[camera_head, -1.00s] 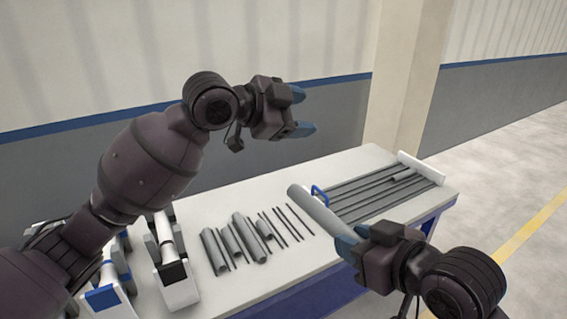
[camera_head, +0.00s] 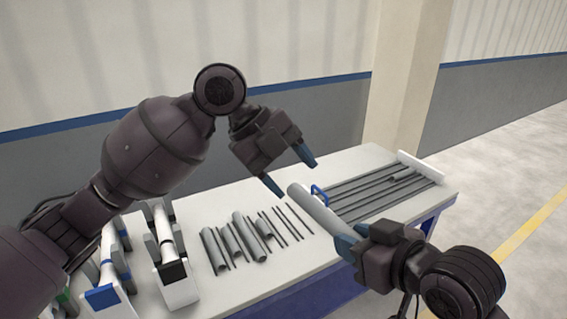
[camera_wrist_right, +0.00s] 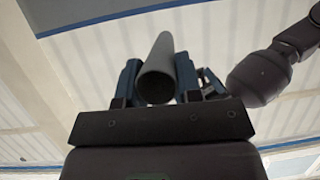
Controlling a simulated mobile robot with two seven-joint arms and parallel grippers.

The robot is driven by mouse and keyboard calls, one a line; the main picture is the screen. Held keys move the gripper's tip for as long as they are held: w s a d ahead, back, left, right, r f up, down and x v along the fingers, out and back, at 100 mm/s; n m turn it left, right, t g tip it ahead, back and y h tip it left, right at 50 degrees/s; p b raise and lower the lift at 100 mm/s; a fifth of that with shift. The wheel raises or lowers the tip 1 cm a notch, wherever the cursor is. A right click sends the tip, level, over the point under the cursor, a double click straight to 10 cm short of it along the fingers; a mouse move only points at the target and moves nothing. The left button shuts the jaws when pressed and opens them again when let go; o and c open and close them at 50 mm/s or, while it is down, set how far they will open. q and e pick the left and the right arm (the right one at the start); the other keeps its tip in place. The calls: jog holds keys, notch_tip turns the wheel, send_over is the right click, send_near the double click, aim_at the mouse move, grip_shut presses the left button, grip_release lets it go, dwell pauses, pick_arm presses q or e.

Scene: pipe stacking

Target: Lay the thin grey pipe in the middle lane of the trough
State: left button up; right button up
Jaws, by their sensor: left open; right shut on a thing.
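My right gripper (camera_head: 348,240) is shut on a grey pipe (camera_head: 314,207) and holds it up at a slant in front of the trough's near end. In the right wrist view the pipe (camera_wrist_right: 160,62) sits between the two blue fingers, its open end facing the camera. It looks fairly thick, but it is close to the camera. The trough (camera_head: 365,198) lies on the table's right part, with several dark parallel lanes; which is the middle one is hard to tell. My left gripper (camera_head: 291,172) is open and empty, its fingers pointing down close to the pipe's upper end.
Several loose grey pipes (camera_head: 245,238), thick and thin, lie on the white table (camera_head: 290,268) left of the trough. A white end board (camera_head: 421,167) closes the trough's far end. A blue handle (camera_head: 319,194) shows behind the held pipe. White-and-grey holders (camera_head: 175,272) stand at the left.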

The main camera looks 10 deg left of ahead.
aim_at(322, 210)
pick_arm(q)
jog(key=x, duration=1)
jog(key=shift+d+f, duration=0.1)
jog(key=c, duration=0.9)
jog(key=shift+c, duration=0.6)
pick_arm(e)
jog(key=o, duration=1)
jog(key=shift+r, duration=0.1)
